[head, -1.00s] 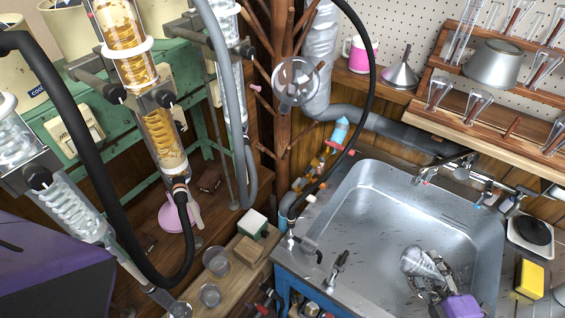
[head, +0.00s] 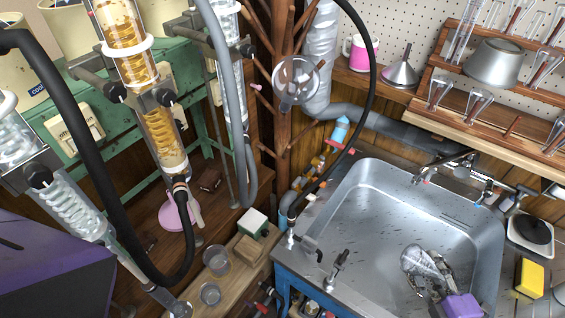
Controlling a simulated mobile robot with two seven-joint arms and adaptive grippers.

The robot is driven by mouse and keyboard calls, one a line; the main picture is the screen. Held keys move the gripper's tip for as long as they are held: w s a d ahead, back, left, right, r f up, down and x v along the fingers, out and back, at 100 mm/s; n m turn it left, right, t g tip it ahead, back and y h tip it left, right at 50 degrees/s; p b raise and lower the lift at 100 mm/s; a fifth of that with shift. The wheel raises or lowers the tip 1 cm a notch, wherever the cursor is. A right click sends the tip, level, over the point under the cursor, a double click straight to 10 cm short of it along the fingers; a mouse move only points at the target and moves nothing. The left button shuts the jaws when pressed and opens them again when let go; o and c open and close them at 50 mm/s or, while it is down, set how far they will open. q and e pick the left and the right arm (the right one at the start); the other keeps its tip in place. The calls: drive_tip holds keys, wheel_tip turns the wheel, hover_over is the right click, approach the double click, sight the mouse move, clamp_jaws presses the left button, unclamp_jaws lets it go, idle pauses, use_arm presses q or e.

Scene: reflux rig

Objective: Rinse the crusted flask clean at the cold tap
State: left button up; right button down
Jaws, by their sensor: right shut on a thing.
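My right gripper (head: 432,280) is low over the right part of the steel sink (head: 365,215), shut on a glass flask (head: 418,259). The flask is tilted, and the fingers partly hide it. Dark patches show around it, but I cannot tell crust from gripper parts. The mixer tap (head: 461,172) stands at the sink's back rim, with a red mark on its left and a blue mark (head: 480,203) on its right. The flask is in front of the tap, apart from it. I cannot make out running water. My left gripper is out of view.
A yellow sponge (head: 529,279) lies right of the sink. Small bench taps (head: 338,268) stand at its left rim. A black hose (head: 372,70) arches over the left side. A wooden rack (head: 510,95) with glassware hangs behind. The sink's left half is clear.

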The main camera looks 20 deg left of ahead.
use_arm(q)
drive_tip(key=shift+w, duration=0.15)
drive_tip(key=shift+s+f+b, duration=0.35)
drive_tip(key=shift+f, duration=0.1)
use_arm(e)
drive_tip(key=shift+d+r+m+y, duration=0.15)
drive_tip(key=shift+d+m+y, duration=0.05)
drive_tip(key=shift+m+y, duration=0.1)
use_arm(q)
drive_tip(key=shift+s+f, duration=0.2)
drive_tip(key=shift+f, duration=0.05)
use_arm(e)
drive_tip(key=shift+d+r, duration=0.15)
drive_tip(key=shift+m+t, duration=0.3)
drive_tip(key=shift+r, duration=0.1)
use_arm(q)
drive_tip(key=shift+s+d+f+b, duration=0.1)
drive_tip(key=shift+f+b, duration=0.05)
drive_tip(key=shift+b, duration=0.2)
use_arm(e)
drive_tip(key=shift+d, duration=0.1)
